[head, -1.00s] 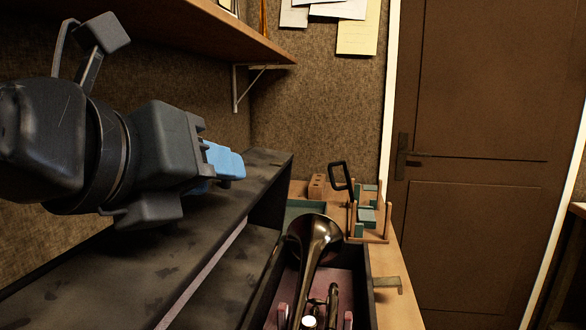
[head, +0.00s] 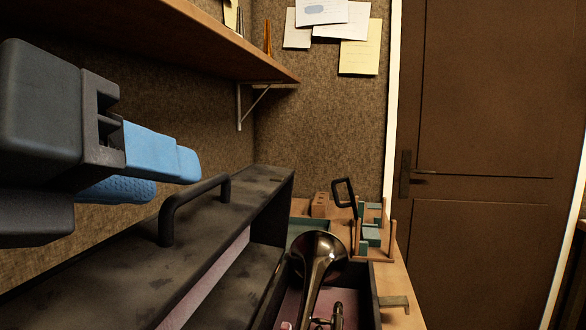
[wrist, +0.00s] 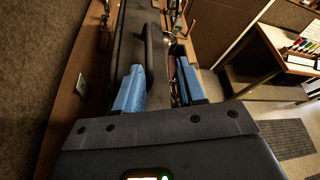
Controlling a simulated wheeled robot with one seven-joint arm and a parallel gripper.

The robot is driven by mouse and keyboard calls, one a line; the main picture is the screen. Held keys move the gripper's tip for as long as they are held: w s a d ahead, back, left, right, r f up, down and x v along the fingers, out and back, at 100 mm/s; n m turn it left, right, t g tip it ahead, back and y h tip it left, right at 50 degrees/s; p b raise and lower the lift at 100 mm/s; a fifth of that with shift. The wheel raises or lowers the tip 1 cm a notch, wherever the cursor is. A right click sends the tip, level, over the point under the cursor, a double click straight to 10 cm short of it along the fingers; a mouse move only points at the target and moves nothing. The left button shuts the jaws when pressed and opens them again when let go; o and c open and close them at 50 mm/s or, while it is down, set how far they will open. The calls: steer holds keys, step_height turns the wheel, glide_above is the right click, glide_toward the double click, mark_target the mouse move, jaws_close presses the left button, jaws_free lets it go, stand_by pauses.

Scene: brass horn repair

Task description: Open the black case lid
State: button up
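The black case lid (head: 110,262) stands raised, with a strip of pinkish lining showing along its edge. Its dark bar handle (head: 195,205) is on the lid's outer face and also shows in the wrist view (wrist: 153,50). The case (head: 374,300) is open at the right, and a brass horn (head: 318,258) lies in it on pink lining. My gripper (head: 170,180) is at the left, just above and beside the handle. Its two blue fingers are spread apart with nothing between the tips. In the wrist view (wrist: 160,88) the handle lies ahead between the fingers, apparently clear of them.
A wooden shelf (head: 150,35) overhangs at the upper left, near my arm. A wooden rack with green parts (head: 372,238) and a small brick-like block (head: 320,205) stand on the bench behind the case. A brown door (head: 485,150) is at the right.

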steer(key=shift+v, duration=4.5)
steer(key=shift+a+f, duration=0.1)
steer(key=shift+a, duration=0.05)
steer(key=shift+f+b, duration=0.1)
steer(key=shift+b, duration=0.6)
steer(key=shift+s, duration=0.1)
